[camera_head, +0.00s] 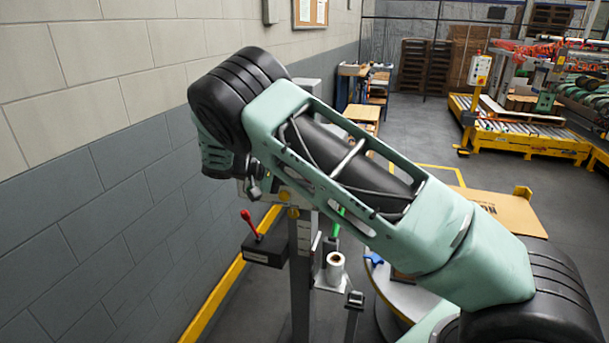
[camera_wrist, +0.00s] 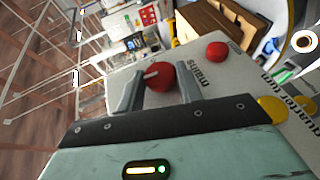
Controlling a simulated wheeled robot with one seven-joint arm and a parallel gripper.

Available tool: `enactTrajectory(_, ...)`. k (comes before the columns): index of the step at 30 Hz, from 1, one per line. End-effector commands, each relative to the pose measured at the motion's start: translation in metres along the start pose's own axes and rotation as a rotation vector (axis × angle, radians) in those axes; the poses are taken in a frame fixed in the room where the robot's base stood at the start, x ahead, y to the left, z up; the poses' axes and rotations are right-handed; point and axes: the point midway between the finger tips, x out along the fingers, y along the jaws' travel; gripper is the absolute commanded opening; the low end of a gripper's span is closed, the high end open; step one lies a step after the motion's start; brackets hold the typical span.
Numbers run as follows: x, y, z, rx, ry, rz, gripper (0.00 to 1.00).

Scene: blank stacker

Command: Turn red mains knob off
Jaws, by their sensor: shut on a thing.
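The red mains knob (camera_wrist: 161,73) is on a light grey panel (camera_wrist: 205,72) in the wrist view, beside the printed word "mains". A pale pointer mark shows on its face, lying roughly across the picture. My gripper (camera_wrist: 158,80) has one finger on each side of the knob and is shut on it. A second red round button (camera_wrist: 217,51) sits on the same panel, to the right of the knob and apart from my fingers. In the head view my arm hides the knob and the gripper; only a part of the panel with yellow buttons (camera_head: 289,203) shows below the arm.
Yellow buttons (camera_wrist: 272,110) sit on the panel near the words "quarter turn". A black box with a red lever (camera_head: 251,225) is below left of the arm in the head view. A white roll (camera_head: 335,267) stands below the panel. The grey block wall (camera_head: 85,210) is on the left.

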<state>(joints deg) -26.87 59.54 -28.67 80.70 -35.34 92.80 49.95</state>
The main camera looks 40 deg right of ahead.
Motion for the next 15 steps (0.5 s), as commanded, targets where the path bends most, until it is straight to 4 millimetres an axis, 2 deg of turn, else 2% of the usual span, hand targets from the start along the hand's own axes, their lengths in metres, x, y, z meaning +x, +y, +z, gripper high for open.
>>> enactTrajectory(15,-0.0003,-0.0017,0.0,-0.031,0.002,0.072,0.13)
